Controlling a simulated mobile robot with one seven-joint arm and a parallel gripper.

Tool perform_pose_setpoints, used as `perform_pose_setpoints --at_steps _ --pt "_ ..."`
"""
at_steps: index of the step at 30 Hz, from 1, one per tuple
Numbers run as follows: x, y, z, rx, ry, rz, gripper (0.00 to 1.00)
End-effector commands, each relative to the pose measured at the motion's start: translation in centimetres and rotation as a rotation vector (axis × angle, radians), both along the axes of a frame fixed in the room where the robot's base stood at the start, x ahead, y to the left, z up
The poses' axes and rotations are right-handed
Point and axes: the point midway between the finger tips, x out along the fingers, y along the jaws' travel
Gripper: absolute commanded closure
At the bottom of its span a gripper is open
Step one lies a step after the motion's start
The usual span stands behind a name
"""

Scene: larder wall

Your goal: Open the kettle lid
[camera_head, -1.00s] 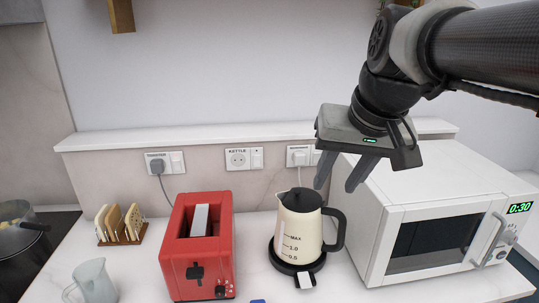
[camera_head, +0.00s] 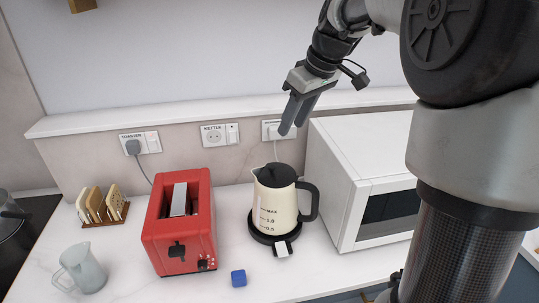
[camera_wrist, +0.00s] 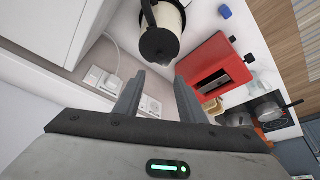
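The kettle (camera_head: 275,210) is cream with a black lid (camera_head: 277,174), a black handle on its right and level marks on its front. It stands upright on its black base, and its lid looks closed. My gripper (camera_head: 293,118) is above and behind the kettle, near the wall, apart from it. Its two fingers point down and stand apart with nothing between them. In the wrist view the kettle (camera_wrist: 170,18) shows at the top, with its black lid (camera_wrist: 159,45) just beyond the gap between my fingertips (camera_wrist: 157,80).
A red toaster (camera_head: 182,236) stands left of the kettle and a white microwave (camera_head: 345,185) right of it. A toast rack (camera_head: 103,212), a glass jug (camera_head: 82,268) and a blue cube (camera_head: 238,278) are on the counter. Sockets and a ledge (camera_head: 190,118) line the wall behind.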

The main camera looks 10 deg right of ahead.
Motion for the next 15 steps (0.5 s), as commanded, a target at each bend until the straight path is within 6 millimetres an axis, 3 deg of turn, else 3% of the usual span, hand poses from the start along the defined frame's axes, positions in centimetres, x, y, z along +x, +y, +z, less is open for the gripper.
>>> perform_pose_setpoints --at_steps 15 --pt "3.4 2.4 -10.3 0.001 0.004 -0.001 0.63"
